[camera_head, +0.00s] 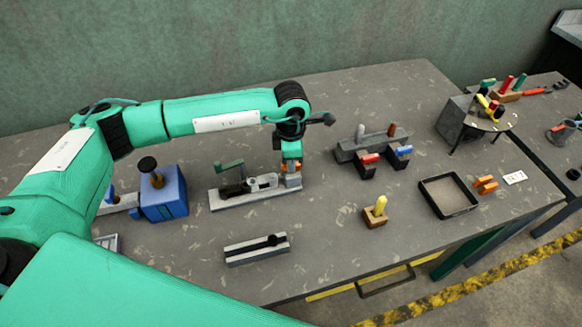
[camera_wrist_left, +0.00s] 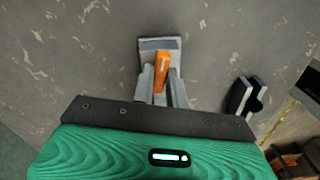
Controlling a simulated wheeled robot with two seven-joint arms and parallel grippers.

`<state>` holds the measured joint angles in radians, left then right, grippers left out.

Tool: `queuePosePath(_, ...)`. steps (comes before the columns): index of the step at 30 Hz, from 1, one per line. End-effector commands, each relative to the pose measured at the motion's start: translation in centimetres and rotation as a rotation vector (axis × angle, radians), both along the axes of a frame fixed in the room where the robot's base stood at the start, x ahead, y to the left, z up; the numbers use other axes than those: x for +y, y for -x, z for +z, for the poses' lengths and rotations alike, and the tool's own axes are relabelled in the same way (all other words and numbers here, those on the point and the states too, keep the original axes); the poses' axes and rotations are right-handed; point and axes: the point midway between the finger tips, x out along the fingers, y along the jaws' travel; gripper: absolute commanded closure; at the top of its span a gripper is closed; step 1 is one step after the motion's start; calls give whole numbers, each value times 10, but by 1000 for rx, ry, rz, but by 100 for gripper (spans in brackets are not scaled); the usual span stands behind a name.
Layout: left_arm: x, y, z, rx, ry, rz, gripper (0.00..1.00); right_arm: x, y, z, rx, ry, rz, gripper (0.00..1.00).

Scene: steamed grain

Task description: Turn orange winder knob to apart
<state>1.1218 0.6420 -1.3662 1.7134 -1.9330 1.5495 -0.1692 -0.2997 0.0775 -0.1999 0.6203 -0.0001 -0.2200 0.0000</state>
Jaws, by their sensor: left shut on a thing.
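The grey winder fixture (camera_head: 228,198) sits on the table below my left arm, with a green handle (camera_head: 229,167) at its left end. My left gripper (camera_head: 291,170) points down at the fixture's right end. In the left wrist view the gripper (camera_wrist_left: 162,88) has a finger on each side of the orange winder knob (camera_wrist_left: 162,66) and is shut on it. The knob appears as a slim orange bar, slightly tilted, over a grey base (camera_wrist_left: 160,43). Its lower part is hidden between the fingers. My right gripper is in neither view.
A blue box (camera_head: 165,200) with a black knob stands left of the fixture. A grey slotted bar (camera_head: 245,255) lies in front. A grey block with red and blue pieces (camera_head: 350,150), a yellow-topped peg (camera_head: 378,210) and a black tray (camera_head: 470,207) lie to the right.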

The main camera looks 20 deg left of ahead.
Motion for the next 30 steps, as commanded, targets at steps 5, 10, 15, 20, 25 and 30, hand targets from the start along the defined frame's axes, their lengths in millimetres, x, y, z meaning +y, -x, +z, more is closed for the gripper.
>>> queuePosePath(5,0,0,-3,-1,1,115,100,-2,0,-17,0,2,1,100)
queuePosePath(10,0,-1,-1,-2,0,190,100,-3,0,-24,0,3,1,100)
queuePosePath(15,0,-1,0,-2,0,231,100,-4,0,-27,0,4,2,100)
queuePosePath(20,0,0,1,-2,-1,247,100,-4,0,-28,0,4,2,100)
queuePosePath(25,0,-1,1,-1,0,249,100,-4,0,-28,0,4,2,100)
queuePosePath(30,0,-1,1,-1,1,248,100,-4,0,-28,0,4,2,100)
